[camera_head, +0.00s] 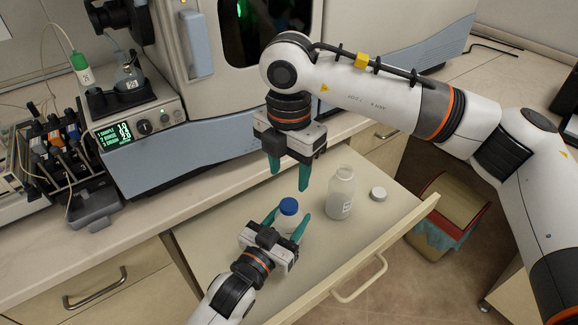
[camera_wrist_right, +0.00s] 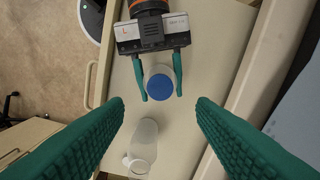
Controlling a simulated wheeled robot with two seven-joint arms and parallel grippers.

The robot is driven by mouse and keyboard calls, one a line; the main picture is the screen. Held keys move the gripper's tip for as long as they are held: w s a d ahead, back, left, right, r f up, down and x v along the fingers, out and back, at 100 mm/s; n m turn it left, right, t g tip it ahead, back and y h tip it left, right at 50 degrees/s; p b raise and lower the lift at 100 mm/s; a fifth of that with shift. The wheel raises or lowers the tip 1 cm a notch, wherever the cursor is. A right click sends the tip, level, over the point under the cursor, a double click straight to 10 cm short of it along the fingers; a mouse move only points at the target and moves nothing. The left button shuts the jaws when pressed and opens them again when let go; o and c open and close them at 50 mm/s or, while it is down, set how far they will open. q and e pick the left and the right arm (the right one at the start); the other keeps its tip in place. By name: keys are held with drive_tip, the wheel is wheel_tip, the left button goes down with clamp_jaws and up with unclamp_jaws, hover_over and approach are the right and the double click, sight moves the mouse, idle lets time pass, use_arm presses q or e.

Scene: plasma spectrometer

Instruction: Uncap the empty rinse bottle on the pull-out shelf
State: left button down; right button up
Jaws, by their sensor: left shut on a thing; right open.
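A bottle with a blue cap (camera_head: 289,206) stands on the pull-out shelf (camera_head: 215,235). My left gripper (camera_head: 286,222) is shut on its body from the front, with the cap clear above the fingers. The cap also shows in the right wrist view (camera_wrist_right: 160,89), between the left gripper's fingers. My right gripper (camera_head: 290,180) is open and empty, pointing down above the blue cap. A clear, open-necked bottle (camera_head: 341,195) stands to the right, and a loose white cap (camera_head: 378,194) lies beside it on the shelf.
The spectrometer (camera_head: 205,130) and bench stand behind the shelf. The shelf's raised front rail (camera_head: 365,255) has a handle (camera_head: 360,282). A bin (camera_head: 440,215) stands on the floor at the right.

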sight(289, 204)
drive_tip(key=m, duration=0.2)
drive_tip(key=shift+m, duration=0.3)
drive_tip(key=shift+f, duration=0.3)
wheel_tip(289, 204, down, 7)
drive_tip(key=shift+f, duration=0.2)
drive_tip(key=shift+c, duration=0.3)
drive_tip(key=c, duration=0.9)
drive_tip(key=shift+c, duration=0.2)
